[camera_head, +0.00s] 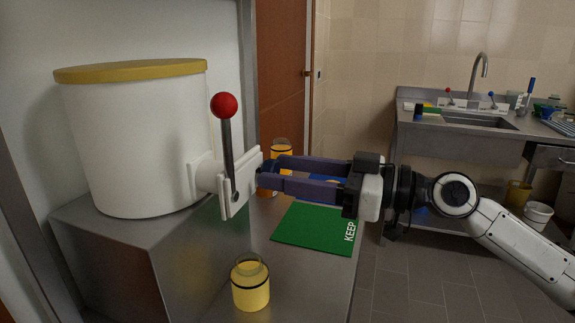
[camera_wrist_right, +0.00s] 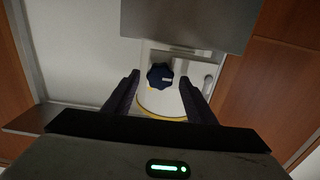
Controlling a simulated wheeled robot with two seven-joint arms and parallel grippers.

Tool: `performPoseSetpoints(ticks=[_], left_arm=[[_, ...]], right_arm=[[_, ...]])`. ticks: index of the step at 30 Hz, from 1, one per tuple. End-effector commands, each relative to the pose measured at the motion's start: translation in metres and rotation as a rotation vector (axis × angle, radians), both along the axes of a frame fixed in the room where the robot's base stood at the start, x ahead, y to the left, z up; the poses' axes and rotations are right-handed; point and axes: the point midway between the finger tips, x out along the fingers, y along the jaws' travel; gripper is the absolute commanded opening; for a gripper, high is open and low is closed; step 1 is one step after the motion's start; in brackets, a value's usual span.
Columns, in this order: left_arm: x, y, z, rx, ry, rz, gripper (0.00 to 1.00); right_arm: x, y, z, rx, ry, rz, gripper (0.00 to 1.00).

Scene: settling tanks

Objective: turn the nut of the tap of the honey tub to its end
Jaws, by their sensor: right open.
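The white honey tub (camera_head: 145,145) with a yellow lid stands on a metal block at the left. Its white tap (camera_head: 236,195) sticks out to the right, with an upright lever (camera_head: 228,150) ending in a red ball. The dark blue lobed nut (camera_wrist_right: 160,76) with a pale mark shows between my fingers in the right wrist view; in the head view it is mostly hidden by the fingers. My right gripper (camera_head: 266,174) is open, its fingertips close to the tap from the right. I cannot tell whether they touch the nut. My left gripper is not in view.
A honey jar (camera_head: 251,287) stands on the metal bench in front of the tap, and another jar (camera_head: 282,148) stands behind my gripper. A green mat (camera_head: 305,230) marked KEEP lies below my fingers. A steel sink (camera_head: 470,122) stands at the back right.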

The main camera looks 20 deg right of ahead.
Motion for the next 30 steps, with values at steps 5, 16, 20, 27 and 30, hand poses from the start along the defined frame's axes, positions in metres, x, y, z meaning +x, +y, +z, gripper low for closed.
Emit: performPoseSetpoints(ticks=[5, 16, 20, 27, 30], left_arm=[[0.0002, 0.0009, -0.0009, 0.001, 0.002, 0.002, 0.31], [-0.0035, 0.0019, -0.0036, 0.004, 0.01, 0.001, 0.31], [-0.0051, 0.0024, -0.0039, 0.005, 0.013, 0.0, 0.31], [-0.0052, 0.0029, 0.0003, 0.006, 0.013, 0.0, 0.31], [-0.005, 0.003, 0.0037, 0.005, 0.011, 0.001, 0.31]], right_arm=[[0.001, 0.0009, -0.0004, 0.0, 0.0, -0.001, 0.51], [0.0008, 0.0006, -0.0005, 0.001, 0.001, -0.001, 0.1], [0.0008, 0.0006, -0.0003, 0.004, 0.006, -0.001, 0.1], [0.0011, 0.0006, 0.0, 0.044, 0.067, -0.001, 0.1], [0.0014, 0.0004, 0.0004, 0.079, 0.118, -0.001, 0.1]])
